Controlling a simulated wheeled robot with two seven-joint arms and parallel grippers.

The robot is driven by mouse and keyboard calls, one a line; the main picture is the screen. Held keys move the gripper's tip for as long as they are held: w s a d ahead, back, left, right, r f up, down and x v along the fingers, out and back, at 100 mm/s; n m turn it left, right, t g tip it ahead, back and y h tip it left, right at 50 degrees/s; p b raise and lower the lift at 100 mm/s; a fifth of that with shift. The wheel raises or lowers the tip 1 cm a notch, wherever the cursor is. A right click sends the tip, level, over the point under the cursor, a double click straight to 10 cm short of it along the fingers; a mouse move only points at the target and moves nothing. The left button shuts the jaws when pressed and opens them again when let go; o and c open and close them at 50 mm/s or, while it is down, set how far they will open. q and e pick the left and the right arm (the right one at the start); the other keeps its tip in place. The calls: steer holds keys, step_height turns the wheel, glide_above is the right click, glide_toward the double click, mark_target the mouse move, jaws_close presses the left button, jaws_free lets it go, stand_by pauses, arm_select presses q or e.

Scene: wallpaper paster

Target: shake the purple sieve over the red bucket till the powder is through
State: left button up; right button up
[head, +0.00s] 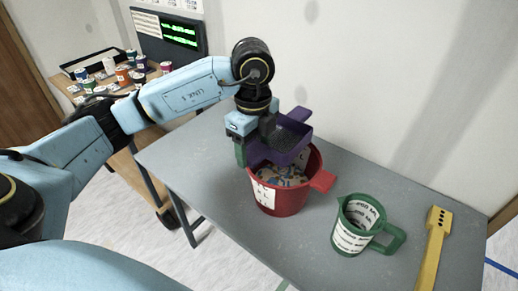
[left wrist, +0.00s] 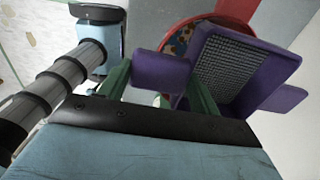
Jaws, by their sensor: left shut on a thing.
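The purple sieve (head: 287,142) is held above the red bucket (head: 283,197) in the head view, slightly tilted. Its dark mesh also shows in the left wrist view (left wrist: 236,70). My left gripper (head: 257,148) is shut on the sieve's purple handle, and its green fingers (left wrist: 160,86) show on both sides of that handle in the left wrist view. I cannot make out powder on the mesh. Patterned brown and pale matter shows inside the bucket below the sieve. My right gripper is in neither view.
A green jug (head: 352,238) with printed markings stands on the grey table (head: 222,211) right of the bucket. A yellow tool (head: 432,250) lies near the right edge. The wall is close behind.

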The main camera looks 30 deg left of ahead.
arm_select(q)
steer(key=shift+d+p, duration=0.6)
steer(key=shift+d, duration=1.4)
steer(key=shift+a+b, duration=0.3)
steer(key=shift+a, duration=1.7)
steer(key=shift+d+p, duration=0.6)
steer(key=shift+d, duration=1.4)
steer(key=shift+a+b, duration=0.3)
steer(key=shift+a, duration=1.7)
steer(key=shift+d+p, duration=0.55)
steer(key=shift+d, duration=1.45)
steer(key=shift+a+b, duration=0.3)
steer(key=shift+a, duration=1.7)
steer(key=shift+s+d+p, duration=0.15)
steer(key=shift+d+p, duration=0.15)
steer(key=shift+d, duration=0.7)
